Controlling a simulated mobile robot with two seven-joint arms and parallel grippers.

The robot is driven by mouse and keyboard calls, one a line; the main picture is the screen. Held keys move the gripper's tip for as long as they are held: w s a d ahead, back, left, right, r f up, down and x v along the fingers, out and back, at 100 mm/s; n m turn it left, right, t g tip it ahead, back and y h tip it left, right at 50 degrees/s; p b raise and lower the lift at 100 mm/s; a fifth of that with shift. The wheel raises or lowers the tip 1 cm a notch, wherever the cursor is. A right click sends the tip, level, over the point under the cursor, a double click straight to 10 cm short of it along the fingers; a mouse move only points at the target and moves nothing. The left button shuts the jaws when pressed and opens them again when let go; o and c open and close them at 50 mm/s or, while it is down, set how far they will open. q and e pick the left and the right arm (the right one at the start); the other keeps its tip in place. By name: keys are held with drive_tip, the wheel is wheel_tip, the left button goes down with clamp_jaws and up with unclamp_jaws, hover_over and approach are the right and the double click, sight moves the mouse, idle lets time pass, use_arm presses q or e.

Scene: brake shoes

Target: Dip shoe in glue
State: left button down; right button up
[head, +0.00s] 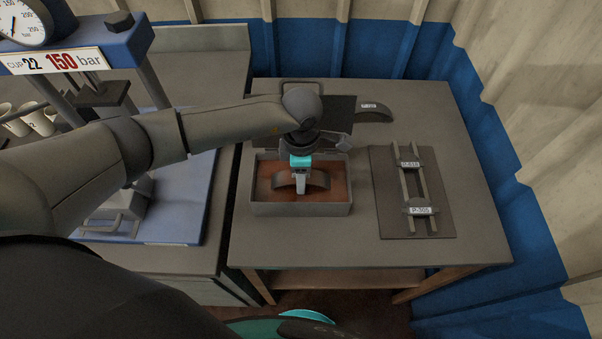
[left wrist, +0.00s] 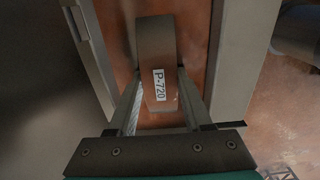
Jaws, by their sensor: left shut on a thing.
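A curved dark brake shoe (head: 317,180) is inside the open grey glue box (head: 301,210) on the table, over reddish-brown glue (head: 265,172). My left gripper (head: 300,188) points down into the box and is shut on the shoe's middle. In the left wrist view the shoe (left wrist: 157,45) sits between the two fingers (left wrist: 155,95) and carries a white label reading P-720. The glue (left wrist: 115,30) shows on both sides of it. I cannot tell how deep the shoe's lower ends are in the glue. My right gripper is not in view.
Another curved shoe (head: 373,115) lies at the table's back. A rack with two rails (head: 408,185) and labelled pieces stands on a dark board (head: 385,190) to the right. A blue press (head: 130,45) with a gauge stands at left. The table's (head: 470,215) right side is clear.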

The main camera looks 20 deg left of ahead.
use_arm(q)
drive_tip(key=shift+r, duration=0.15)
wheel_tip(320, 180, up, 12)
drive_tip(key=p, duration=0.9)
idle(0.8)
idle(1.0)
